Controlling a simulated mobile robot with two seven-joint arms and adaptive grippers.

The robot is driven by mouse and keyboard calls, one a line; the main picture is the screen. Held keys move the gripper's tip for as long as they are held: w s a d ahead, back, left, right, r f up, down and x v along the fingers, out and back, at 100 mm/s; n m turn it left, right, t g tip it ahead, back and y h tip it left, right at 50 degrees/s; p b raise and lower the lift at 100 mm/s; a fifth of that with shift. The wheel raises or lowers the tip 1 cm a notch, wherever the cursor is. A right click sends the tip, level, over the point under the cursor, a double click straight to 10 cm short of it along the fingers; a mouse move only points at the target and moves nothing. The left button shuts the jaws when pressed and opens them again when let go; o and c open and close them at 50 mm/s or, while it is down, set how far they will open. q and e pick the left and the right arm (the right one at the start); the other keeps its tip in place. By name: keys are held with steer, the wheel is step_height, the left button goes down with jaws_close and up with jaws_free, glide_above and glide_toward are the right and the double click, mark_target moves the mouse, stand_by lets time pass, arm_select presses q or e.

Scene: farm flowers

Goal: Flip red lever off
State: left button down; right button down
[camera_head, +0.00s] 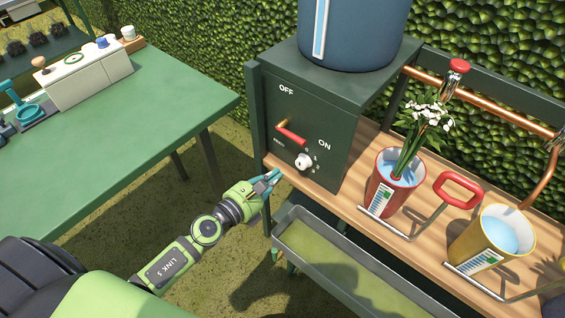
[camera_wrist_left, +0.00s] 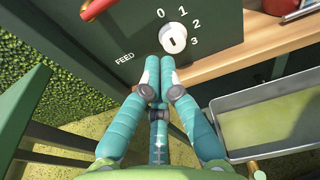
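The red lever (camera_head: 291,134) is on the front of a dark green box (camera_head: 330,150), between the labels OFF above and ON to its lower right. It slants down to the right from a brass pivot. Part of the lever (camera_wrist_left: 97,9) shows at the top left of the left wrist view. My left gripper (camera_head: 273,175) is below and left of the white dial, apart from the lever. In the left wrist view its teal fingers (camera_wrist_left: 159,82) are together, with nothing seen between them. My right gripper is not in view.
A white dial (camera_head: 303,161) sits just below the lever. A red pot (camera_head: 392,185) with white flowers and a yellow pot (camera_head: 492,240) stand on the wooden shelf. A grey trough (camera_head: 350,270) is below. A green table (camera_head: 120,130) is at left.

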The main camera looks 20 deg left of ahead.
arm_select(q)
steer(key=x, duration=0.9)
steer(key=r+p, duration=0.3)
steer(key=r, duration=0.1)
steer(key=shift+s+a, duration=0.1)
steer(key=shift+s, duration=0.25)
